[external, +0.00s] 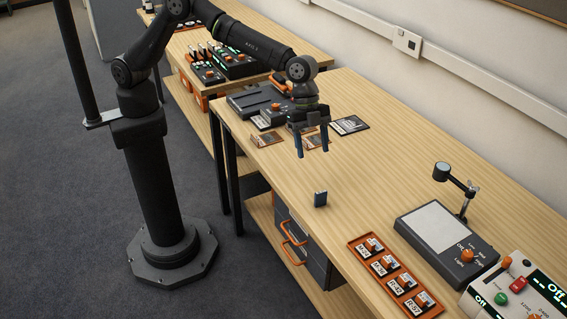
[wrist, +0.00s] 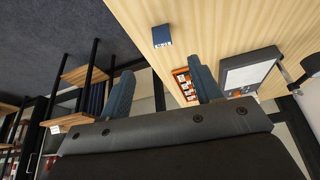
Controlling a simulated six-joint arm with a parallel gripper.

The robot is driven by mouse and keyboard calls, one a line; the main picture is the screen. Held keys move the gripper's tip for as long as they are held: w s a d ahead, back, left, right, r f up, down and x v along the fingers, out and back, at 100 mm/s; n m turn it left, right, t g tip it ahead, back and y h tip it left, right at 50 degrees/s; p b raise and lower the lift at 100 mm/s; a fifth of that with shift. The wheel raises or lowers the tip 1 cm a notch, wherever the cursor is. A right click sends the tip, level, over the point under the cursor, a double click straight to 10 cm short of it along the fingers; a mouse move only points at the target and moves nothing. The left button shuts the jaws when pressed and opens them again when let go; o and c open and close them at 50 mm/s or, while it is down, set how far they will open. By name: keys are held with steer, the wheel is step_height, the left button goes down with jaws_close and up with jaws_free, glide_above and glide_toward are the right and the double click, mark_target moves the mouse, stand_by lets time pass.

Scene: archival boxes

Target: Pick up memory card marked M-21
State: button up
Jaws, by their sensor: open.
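A small dark blue card (external: 320,198) stands upright on the wooden table, near its front edge. It also shows in the wrist view (wrist: 162,35), with pale marks on its lower part that I cannot read. I cannot confirm that it is marked M-21. My gripper (external: 312,148) is open and empty, with its two blue fingers pointing down. It is above the table, apart from the card, and up and slightly left of it in the external view. In the wrist view, the card appears beyond and between the fingertips (wrist: 162,72).
An orange tray (external: 372,258) with several labelled slots and orange knobs lies right of the card. A grey panel device (external: 432,232) and a white control box (external: 505,290) stand farther right. Flat cards (external: 349,125) lie behind my gripper. Table around the blue card is clear.

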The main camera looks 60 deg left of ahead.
glide_toward(320, 205)
steer(key=shift+w+f, duration=0.15)
steer(key=shift+f, duration=0.25)
steer(key=shift+d+r+x, duration=0.1)
steer(key=shift+d+x, duration=0.05)
steer(key=shift+x, duration=0.85)
steer(key=shift+d+r+x, duration=0.1)
steer(key=shift+d+x, duration=0.1)
steer(key=shift+x, duration=0.85)
steer(key=shift+d+x, duration=0.15)
steer(key=shift+x, duration=0.85)
steer(key=c, duration=1.1)
